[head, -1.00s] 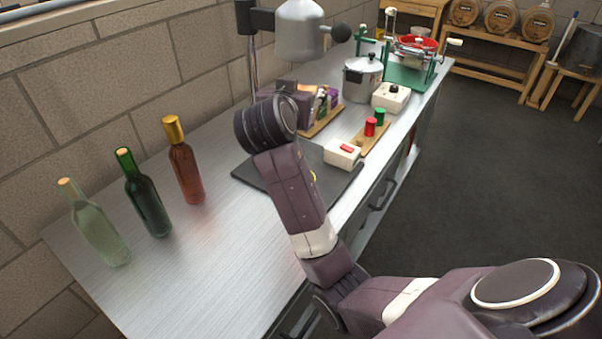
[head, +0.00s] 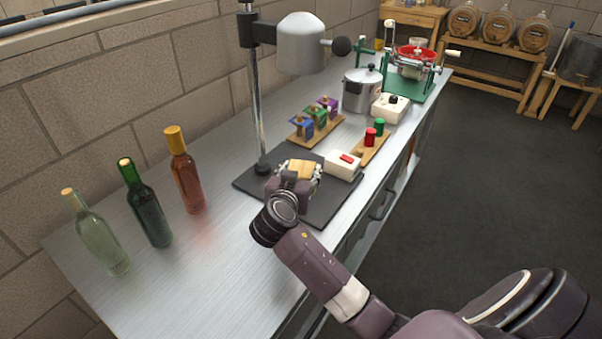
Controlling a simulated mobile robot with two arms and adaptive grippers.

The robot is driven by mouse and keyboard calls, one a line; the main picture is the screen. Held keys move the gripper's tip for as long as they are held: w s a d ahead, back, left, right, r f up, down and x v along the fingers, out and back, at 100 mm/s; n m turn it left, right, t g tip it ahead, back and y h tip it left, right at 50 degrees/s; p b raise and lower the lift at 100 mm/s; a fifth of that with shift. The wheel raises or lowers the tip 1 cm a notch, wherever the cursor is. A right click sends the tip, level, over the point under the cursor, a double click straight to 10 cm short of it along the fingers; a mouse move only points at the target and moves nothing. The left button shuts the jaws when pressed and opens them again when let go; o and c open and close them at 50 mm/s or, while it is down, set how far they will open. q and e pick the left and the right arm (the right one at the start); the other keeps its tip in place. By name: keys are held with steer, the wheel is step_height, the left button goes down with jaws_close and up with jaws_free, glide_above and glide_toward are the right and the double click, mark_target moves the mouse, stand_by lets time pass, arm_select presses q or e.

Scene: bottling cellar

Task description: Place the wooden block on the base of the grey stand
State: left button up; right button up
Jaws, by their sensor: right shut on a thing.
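The grey stand has a flat dark base (head: 328,205) on the bench, an upright rod (head: 256,110) at its left rear and a rounded silver head (head: 300,45) with a black knob. My right gripper (head: 298,177) is over the middle of the base, below the head. It is shut on the wooden block (head: 304,167), whose pale top shows between the fingers. The block's underside is hidden, so I cannot tell whether it touches the base. My left gripper is not in view.
A white box with a red switch (head: 343,165) sits at the base's right edge. Three bottles, clear (head: 101,240), green (head: 147,210) and amber (head: 186,180), stand at the left. Behind are a board of small coloured blocks (head: 316,122) and a pot (head: 362,90). The bench front left is clear.

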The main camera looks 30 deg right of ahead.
steer(key=shift+f, duration=0.6)
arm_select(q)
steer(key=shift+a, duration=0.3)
arm_select(e)
steer(key=o, duration=0.8)
steer(key=shift+f, duration=0.2)
steer(key=o, duration=0.5)
steer(key=shift+r, duration=0.1)
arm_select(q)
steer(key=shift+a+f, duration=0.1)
